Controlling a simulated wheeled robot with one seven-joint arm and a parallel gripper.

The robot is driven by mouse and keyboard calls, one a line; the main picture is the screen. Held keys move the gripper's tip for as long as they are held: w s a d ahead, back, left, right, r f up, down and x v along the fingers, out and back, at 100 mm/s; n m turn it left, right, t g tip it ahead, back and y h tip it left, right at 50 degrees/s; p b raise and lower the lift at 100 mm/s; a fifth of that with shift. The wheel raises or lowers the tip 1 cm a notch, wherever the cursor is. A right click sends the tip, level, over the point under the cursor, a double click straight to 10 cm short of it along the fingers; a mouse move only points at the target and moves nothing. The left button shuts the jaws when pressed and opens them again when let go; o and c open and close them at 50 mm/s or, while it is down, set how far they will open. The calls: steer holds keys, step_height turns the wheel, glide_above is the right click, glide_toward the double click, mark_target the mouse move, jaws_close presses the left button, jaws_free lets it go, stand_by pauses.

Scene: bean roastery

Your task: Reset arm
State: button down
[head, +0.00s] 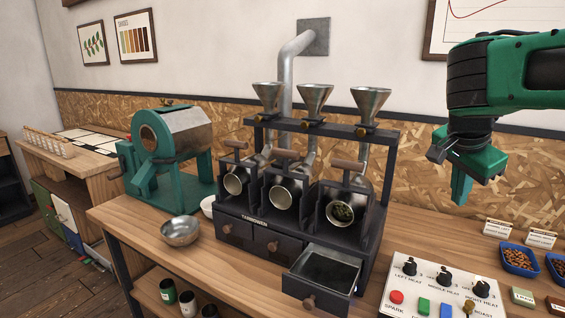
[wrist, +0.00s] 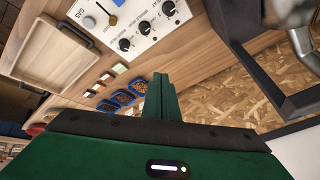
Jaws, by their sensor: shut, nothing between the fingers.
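My green arm reaches in from the upper right in the head view. My gripper (head: 461,188) points down and hangs in the air in front of the chipboard wall, above the right part of the bench. Its green fingers are together with nothing between them. In the wrist view my gripper's fingers (wrist: 160,92) also show closed and empty. The gripper touches nothing that I can see.
A dark three-drum roaster (head: 249,222) stands left of my gripper, its right drawer (head: 322,270) pulled out. A control panel (head: 428,278) and blue trays of beans (head: 519,261) lie below. A metal bowl (head: 181,231) and teal machine (head: 172,150) stand farther left.

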steer(key=s+f+n+g+y, duration=0.1)
steer(key=s+f+n, duration=0.2)
steer(key=s+f, duration=0.2)
steer(key=s+d+f+n+g+y, duration=0.1)
steer(key=s+f, duration=0.4)
steer(key=s, duration=0.6)
steer(key=s+d+f+n+g+y, duration=0.1)
steer(key=s+f+n, duration=0.3)
steer(key=s, duration=0.5)
step_height(320, 180, down, 2)
steer(key=shift+d+f+n+g+y, duration=0.1)
steer(key=shift+d+n+g+y, duration=0.1)
steer(key=shift+n+g+y, duration=0.3)
steer(key=shift+w+f, duration=0.25)
steer(key=shift+w, duration=0.3)
